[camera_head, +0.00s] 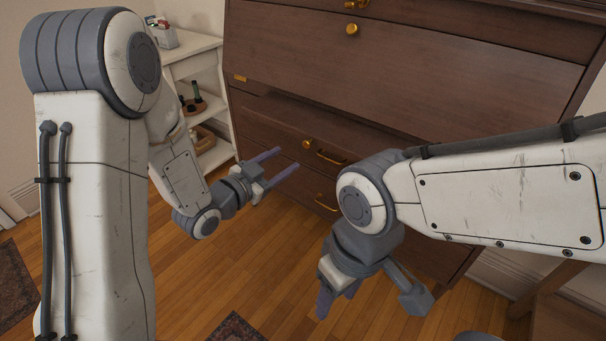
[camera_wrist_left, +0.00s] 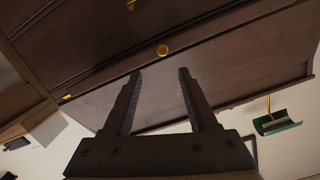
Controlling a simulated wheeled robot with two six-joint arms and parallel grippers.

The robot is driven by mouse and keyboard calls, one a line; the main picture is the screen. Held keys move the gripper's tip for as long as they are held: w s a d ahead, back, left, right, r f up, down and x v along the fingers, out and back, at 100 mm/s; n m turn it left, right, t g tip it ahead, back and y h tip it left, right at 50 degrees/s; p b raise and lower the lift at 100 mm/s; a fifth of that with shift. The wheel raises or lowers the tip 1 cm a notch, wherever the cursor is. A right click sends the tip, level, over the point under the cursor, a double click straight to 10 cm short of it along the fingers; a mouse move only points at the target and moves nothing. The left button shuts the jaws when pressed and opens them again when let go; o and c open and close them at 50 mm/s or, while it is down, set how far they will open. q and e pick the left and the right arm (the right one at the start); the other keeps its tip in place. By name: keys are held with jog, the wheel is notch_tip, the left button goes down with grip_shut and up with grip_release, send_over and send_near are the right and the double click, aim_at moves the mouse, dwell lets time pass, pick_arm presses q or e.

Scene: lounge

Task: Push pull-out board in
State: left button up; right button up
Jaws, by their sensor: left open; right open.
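A dark brown wooden cabinet (camera_head: 330,110) fills the back of the head view. Its large slanted front panel (camera_head: 420,75) has a brass knob. A short ledge with a small brass plate (camera_head: 240,78) shows at the panel's lower left; I cannot tell for certain whether this is the pull-out board. My left gripper (camera_head: 288,159) is open and empty, its fingers pointing at the drawers, apparently apart from them. My right gripper (camera_head: 337,295) is open and empty, pointing down above the floor.
Drawers with brass handles (camera_head: 330,157) lie below the panel. A white shelf (camera_head: 190,45) with small items stands left of the cabinet. A wooden piece of furniture (camera_head: 565,300) is at lower right. A green dustpan (camera_wrist_left: 277,126) shows in the wrist view.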

aim_at(305, 145)
pick_arm(q)
jog(key=shift+t+h, duration=0.6)
jog(key=x, duration=0.3)
jog(key=f+b+x, duration=0.1)
jog(key=x, duration=0.2)
jog(key=f+b+x, duration=0.1)
jog(key=x, duration=0.2)
jog(key=shift+w+a, duration=0.2)
jog(key=shift+w, duration=0.35)
pick_arm(e)
notch_tip(305, 145, down, 4)
jog(key=shift+f, duration=0.1)
pick_arm(q)
grip_shut()
